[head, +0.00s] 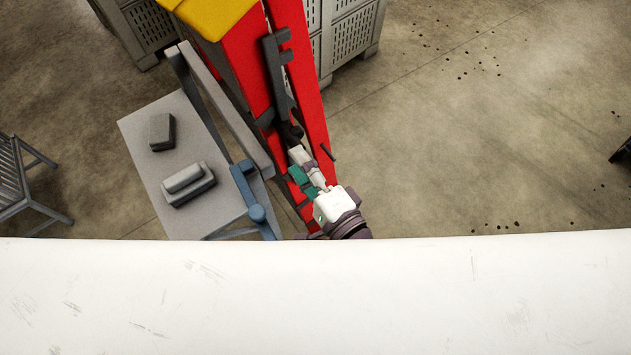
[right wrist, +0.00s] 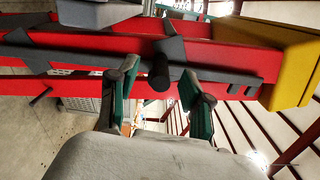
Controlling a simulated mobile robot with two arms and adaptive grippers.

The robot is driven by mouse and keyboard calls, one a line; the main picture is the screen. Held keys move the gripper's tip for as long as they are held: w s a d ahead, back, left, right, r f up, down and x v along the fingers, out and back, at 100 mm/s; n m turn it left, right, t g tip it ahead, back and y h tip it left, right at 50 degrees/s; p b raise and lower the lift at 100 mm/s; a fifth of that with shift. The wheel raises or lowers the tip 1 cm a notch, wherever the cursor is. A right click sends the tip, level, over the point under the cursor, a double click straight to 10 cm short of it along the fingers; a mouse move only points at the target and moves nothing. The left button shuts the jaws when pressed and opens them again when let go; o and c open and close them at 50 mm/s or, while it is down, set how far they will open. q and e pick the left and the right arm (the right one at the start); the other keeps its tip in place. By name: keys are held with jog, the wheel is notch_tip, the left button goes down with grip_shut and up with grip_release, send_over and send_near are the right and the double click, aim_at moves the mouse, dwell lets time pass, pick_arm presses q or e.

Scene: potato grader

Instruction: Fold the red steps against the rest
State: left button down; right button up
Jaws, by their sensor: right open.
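The red steps (head: 308,92) appear as long red beams running from the yellow part at the top toward my right gripper. They also cross the right wrist view (right wrist: 70,55). A dark notched bar (head: 277,72) lies along them; I cannot tell whether it is the rest. My right gripper (head: 300,165) is at the near end of the beams, over the red part. In the right wrist view its green-padded fingers (right wrist: 157,84) are apart. A dark round knob or bar end (right wrist: 158,72) shows between the fingertips, with no clear grip on it. My left gripper is not visible.
A grey table (head: 140,128) with two grey blocks (head: 162,132) (head: 187,184) stands left of the beams. A yellow box (head: 215,14) is at the top. Grey slatted crates (head: 350,30) stand behind. A chair (head: 25,180) is at far left.

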jog(key=v, duration=0.6)
jog(key=shift+f, duration=0.1)
dwell(0.3)
jog(key=s+d+f+n+g+h+b, duration=0.1)
jog(key=d+f+n+g+h, duration=0.2)
jog(key=f, duration=1)
jog(key=s+d+f+n+g+h+b, duration=0.1)
jog(key=d+f+n+g, duration=0.2)
jog(key=f, duration=0.9)
jog(key=s+d+f+n+g+h, duration=0.1)
jog(key=d+f+n+h, duration=0.3)
jog(key=f, duration=0.9)
jog(key=s+d+f+n+g+h+b, duration=0.1)
jog(key=s+d+f+n+g, duration=0.1)
jog(key=s+d+f, duration=0.4)
jog(key=s+d+f+n+g+h+b, duration=0.1)
jog(key=s+d+f+n+g, duration=0.2)
jog(key=s+f, duration=0.9)
jog(key=s+d+g, duration=0.2)
jog(key=d, duration=0.1)
jog(key=shift+s+d+f, duration=0.2)
